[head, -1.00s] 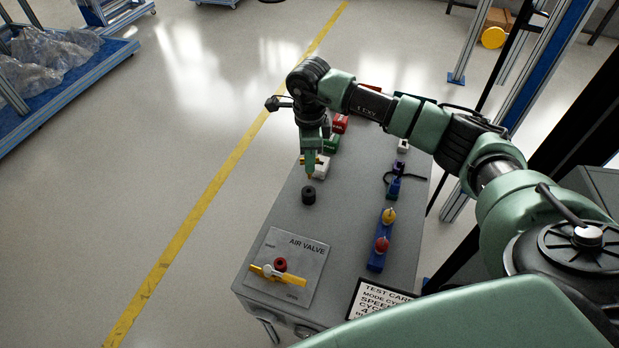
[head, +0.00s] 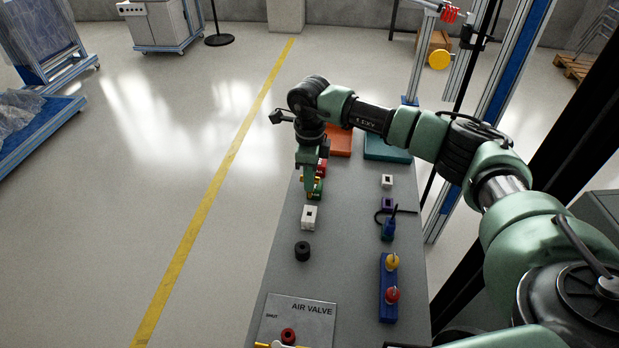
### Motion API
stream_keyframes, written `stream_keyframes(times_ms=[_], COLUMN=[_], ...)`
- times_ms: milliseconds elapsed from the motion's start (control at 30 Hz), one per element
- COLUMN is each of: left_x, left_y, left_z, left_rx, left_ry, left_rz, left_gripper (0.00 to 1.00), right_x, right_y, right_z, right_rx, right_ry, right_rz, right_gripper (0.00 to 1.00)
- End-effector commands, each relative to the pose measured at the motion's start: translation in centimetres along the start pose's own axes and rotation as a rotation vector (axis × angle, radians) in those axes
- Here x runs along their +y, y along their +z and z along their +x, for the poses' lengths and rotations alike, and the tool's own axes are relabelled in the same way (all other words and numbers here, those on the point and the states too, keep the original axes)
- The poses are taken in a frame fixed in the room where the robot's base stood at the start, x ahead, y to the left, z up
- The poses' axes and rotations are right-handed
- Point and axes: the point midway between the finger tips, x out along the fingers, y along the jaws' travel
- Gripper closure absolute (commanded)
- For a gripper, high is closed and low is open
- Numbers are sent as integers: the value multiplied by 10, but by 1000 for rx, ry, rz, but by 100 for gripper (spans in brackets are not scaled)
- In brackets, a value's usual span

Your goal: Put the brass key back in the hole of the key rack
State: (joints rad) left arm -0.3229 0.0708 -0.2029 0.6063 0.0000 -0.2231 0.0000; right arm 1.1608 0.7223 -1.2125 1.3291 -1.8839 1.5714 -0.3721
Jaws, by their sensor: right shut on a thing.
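My right gripper (head: 309,191) points down over the left side of the grey bench top, by a green block and just beyond a white block. It is shut on a small brass-coloured piece, apparently the brass key (head: 304,181); the fingers hide most of it. A blue bar (head: 382,304) with a yellow-topped and a red-topped piece stands on the right side of the bench. I cannot tell for sure which fixture is the key rack. My left gripper is not in view.
The grey bench (head: 345,230) holds a white block with a dark hole (head: 310,217), a black cylinder (head: 302,251), an air valve panel (head: 300,312) and small blocks at right. An orange tray (head: 341,142) and a teal tray (head: 386,147) lie at the far end. The middle is clear.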

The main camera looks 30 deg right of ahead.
Motion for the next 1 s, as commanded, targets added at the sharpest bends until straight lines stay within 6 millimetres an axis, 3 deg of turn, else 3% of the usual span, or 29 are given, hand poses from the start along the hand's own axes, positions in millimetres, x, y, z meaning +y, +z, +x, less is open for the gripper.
stream_keyframes(times_ms=[367,700,1000], left_x=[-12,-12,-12], left_y=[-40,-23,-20], left_z=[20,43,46], left_rx=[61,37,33], left_ry=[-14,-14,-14], left_rz=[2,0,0], left_gripper=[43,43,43], right_x=[0,0,0], right_y=[0,0,0], right_z=[24,54,58], right_rx=[0,0,-1], right_ry=[0,0,0], right_rz=[0,-1,-1], right_gripper=[100,100,100])
